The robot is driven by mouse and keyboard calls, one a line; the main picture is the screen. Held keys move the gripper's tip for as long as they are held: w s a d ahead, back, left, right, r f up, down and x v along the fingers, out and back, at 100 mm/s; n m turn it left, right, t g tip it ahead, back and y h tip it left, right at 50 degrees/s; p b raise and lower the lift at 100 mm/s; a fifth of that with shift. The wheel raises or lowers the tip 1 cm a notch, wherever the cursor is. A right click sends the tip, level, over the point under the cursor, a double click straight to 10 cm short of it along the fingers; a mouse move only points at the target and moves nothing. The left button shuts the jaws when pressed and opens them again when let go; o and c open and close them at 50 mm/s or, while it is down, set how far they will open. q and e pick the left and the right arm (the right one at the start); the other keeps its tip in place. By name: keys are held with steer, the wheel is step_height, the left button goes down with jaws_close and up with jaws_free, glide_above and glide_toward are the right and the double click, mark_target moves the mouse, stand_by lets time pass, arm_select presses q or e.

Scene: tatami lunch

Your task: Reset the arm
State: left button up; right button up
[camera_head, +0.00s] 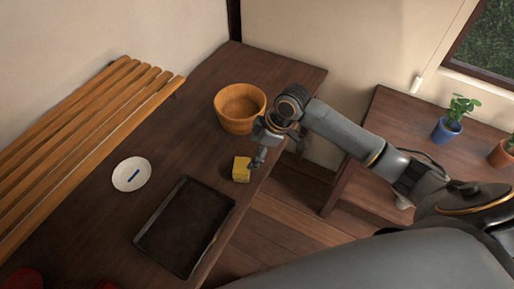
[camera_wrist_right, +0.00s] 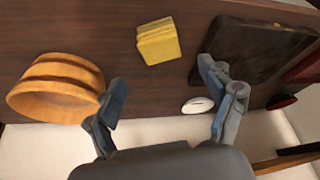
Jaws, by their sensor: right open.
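My right gripper (camera_head: 277,150) is open and empty above the right edge of the dark wooden table (camera_head: 215,95), between the wooden tub and the yellow block. In the right wrist view its two fingers (camera_wrist_right: 165,85) stand wide apart with nothing between them. The yellow block (camera_head: 241,169) is on the table close to the gripper, and it also shows in the wrist view (camera_wrist_right: 158,41) beyond the fingertips. My left gripper is not in view.
A round wooden tub (camera_head: 239,108) stands behind the gripper. A black tray (camera_head: 146,240) lies in front, and a white dish (camera_head: 120,184) with a blue item is at left. A slatted wooden rack (camera_head: 75,150) lines the wall. Potted plants (camera_head: 447,130) stand on another table at right.

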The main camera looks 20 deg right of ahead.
steer(key=shift+v, duration=0.85)
steer(key=shift+a+f, duration=0.1)
steer(key=s+a+f+m+t+h, duration=0.1)
steer(key=s+a+f+m, duration=0.15)
steer(key=s, duration=0.45)
steer(key=s+a+f+m, duration=0.2)
steer(key=s+m, duration=0.1)
steer(key=s, duration=0.4)
steer(key=s+d+m+h, duration=0.3)
steer(key=s+d+m, duration=0.25)
steer(key=s, duration=0.35)
step_height(320, 180, down, 26)
steer(key=n+g, duration=0.1)
steer(key=s+d+f+g, duration=0.1)
steer(key=s+d+f, duration=0.2)
steer(key=s+f, duration=1.2)
steer(key=shift+s+f, duration=0.4)
steer(key=shift+s, duration=0.55)
